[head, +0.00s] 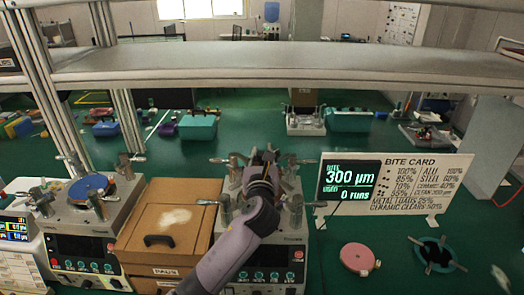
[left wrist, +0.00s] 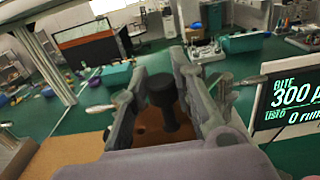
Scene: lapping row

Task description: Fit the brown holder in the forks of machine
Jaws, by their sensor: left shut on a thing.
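My left gripper (head: 264,163) is over the top of the middle machine (head: 268,250), its arm crossing the machine's front. In the left wrist view, its fingers (left wrist: 160,75) are shut on the black knob (left wrist: 162,96) of the brown holder (left wrist: 150,138), whose brown body shows below between them. In the head view the gripper mostly hides the holder. Metal forks with round knobs (head: 295,203) stand around the machine top. I cannot tell whether the holder touches them. My right gripper is not in view.
A similar machine (head: 85,245) with a blue disc (head: 88,187) stands left, with a brown wooden case (head: 172,228) between. Right are a display (head: 348,180) reading 300 µm, a bite card (head: 410,185), a pink disc (head: 358,258) and a dark ring (head: 436,254). A shelf (head: 290,62) spans above.

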